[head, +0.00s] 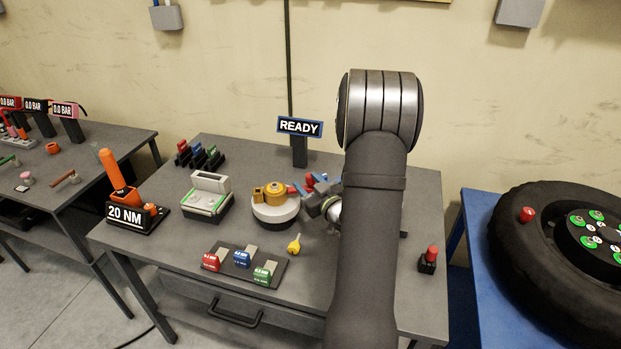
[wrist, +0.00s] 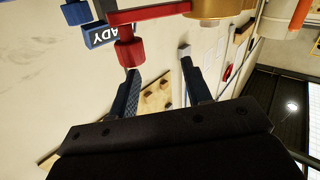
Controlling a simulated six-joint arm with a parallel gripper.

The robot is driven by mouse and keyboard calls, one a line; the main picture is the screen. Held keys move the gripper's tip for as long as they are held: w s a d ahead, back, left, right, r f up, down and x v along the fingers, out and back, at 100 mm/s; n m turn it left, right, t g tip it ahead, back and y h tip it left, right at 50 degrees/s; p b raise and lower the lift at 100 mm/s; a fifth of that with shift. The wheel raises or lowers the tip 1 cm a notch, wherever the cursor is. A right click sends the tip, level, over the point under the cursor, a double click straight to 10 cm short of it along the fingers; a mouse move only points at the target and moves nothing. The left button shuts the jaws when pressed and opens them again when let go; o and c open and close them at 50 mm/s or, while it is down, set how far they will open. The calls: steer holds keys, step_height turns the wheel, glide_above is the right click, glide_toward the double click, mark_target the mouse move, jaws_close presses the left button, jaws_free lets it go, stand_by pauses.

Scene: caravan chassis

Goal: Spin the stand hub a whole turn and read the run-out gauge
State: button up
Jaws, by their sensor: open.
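The stand hub (head: 273,192) looks like the brass-coloured piece on a round white base (head: 276,215) on the grey bench. Its brass body also shows at the top of the wrist view (wrist: 215,8). A red arm (wrist: 155,13) with a red knob (wrist: 130,52) extends from it. My gripper (head: 308,200) is at the hub's right side, with open jaws and nothing between them. In the wrist view my gripper (wrist: 158,62) has its left fingertip close to the knob; contact is unclear. A display reading READY (head: 299,127) stands behind; no separate gauge dial is clear.
A torque tool at a 20 NM sign (head: 124,217), a grey-green box (head: 207,197) and a tray of coloured blocks (head: 245,267) share the bench. A yellow key-like piece (head: 294,243) lies in front of the hub. A wheel (head: 510,240) lies on the blue table at right.

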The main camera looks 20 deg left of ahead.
steer(key=d+f+m, duration=0.1)
steer(key=d, duration=0.1)
steer(key=d+f+m+t, duration=0.1)
steer(key=d, duration=0.1)
steer(key=shift+f+m+h, duration=0.15)
steer(key=shift+m+h, duration=0.25)
steer(key=x, duration=0.7)
steer(key=shift+w+a+r, duration=0.1)
steer(key=shift+w+r, duration=0.1)
steer(key=shift+r, duration=0.05)
steer(key=shift+t, duration=0.3)
jaws_close()
